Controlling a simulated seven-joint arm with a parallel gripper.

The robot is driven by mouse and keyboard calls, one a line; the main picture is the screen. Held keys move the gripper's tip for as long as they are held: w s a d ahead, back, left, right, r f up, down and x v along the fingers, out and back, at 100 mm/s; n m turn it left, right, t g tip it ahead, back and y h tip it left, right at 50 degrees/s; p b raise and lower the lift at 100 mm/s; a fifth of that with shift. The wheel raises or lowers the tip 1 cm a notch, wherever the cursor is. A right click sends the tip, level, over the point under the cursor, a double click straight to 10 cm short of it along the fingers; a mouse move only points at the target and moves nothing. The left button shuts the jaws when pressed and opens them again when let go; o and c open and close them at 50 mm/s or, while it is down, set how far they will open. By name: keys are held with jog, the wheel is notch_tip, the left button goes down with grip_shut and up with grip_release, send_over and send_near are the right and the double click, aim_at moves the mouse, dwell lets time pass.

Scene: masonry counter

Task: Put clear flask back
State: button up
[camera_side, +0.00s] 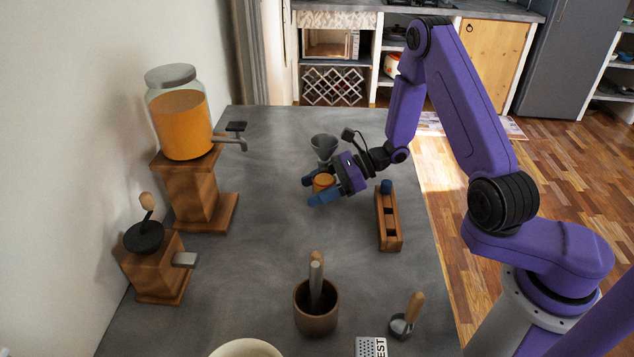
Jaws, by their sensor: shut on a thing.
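My gripper (315,190) has blue fingers and is shut on a small flask (323,181) with orange contents, above the middle of the grey counter. The fingers hide part of the flask, and I cannot tell whether its base touches the counter. A grey funnel-shaped piece (323,146) shows just above the flask in the picture; I cannot tell whether it sits on the flask or behind it. A wooden rack (389,234) with square slots stands to the right of my gripper. A blue-topped thing (386,187) is at its far end, and nearer slots look empty.
A large glass dispenser (182,125) of orange liquid with a tap stands on a wooden stand (193,195) at the left. A hand grinder (155,262), a brown mortar (316,312) with pestle, a scoop (405,320) and a pale bowl (246,348) are nearer.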

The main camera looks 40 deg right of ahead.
jog(key=shift+f, duration=0.1)
jog(key=o, duration=1.4)
jog(key=shift+s+d+r, duration=0.15)
jog(key=shift+d+r, duration=0.1)
jog(key=shift+d, duration=0.05)
jog(key=v, duration=1.1)
jog(key=shift+d, duration=0.15)
jog(key=shift+r, duration=0.1)
